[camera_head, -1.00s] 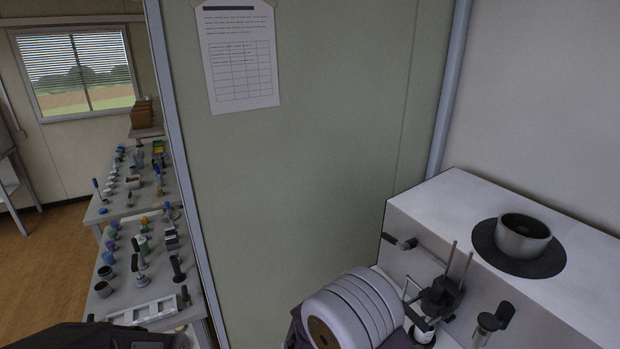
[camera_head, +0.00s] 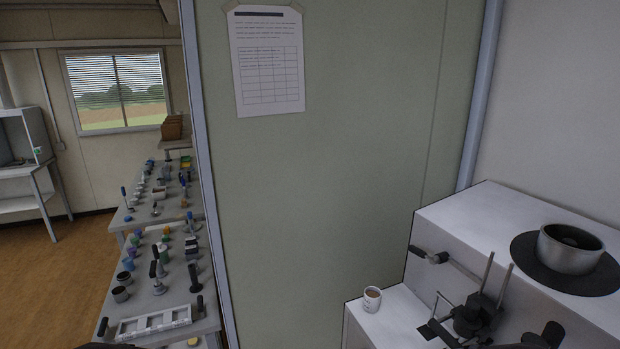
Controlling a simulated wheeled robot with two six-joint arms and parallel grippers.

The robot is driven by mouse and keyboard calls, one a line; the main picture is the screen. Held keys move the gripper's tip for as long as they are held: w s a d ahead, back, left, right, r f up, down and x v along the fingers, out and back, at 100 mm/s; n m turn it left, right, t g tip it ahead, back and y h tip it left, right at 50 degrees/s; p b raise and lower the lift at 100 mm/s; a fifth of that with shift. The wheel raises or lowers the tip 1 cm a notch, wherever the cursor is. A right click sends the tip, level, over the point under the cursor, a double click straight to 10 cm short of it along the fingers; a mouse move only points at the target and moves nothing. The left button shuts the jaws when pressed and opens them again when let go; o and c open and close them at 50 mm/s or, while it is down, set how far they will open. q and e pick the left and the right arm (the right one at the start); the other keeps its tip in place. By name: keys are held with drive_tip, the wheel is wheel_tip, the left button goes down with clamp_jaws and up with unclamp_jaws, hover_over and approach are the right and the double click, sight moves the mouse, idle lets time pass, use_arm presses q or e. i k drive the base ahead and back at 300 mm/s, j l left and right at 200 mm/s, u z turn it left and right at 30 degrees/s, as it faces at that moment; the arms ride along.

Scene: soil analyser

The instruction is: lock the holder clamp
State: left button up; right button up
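The white analyser (camera_head: 462,222) stands at the right. On its front is a black holder (camera_head: 472,318) with two thin upright rods (camera_head: 487,272). I take this to be the holder with the clamp. The lower part is cut off by the frame's bottom edge, and I cannot tell whether the clamp is locked. A dark-ended handle (camera_head: 430,257) sticks out of the front to the left of the rods. A dark knob (camera_head: 552,334) shows to the right of the holder. Neither of my grippers is in view.
A metal bowl (camera_head: 570,248) sits on the analyser. A green partition (camera_head: 330,190) rises behind. A bench (camera_head: 127,222) crowded with small items is at left.

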sight(435, 260)
drive_tip(key=k+j+z, duration=0.1)
drive_tip(key=z, duration=0.35)
drive_tip(key=k+j+z, duration=0.1)
drive_tip(key=z, duration=0.35)
drive_tip(key=k+z, duration=0.15)
drive_tip(key=z, duration=0.25)
drive_tip(key=k+z, duration=0.1)
drive_tip(key=z, duration=0.35)
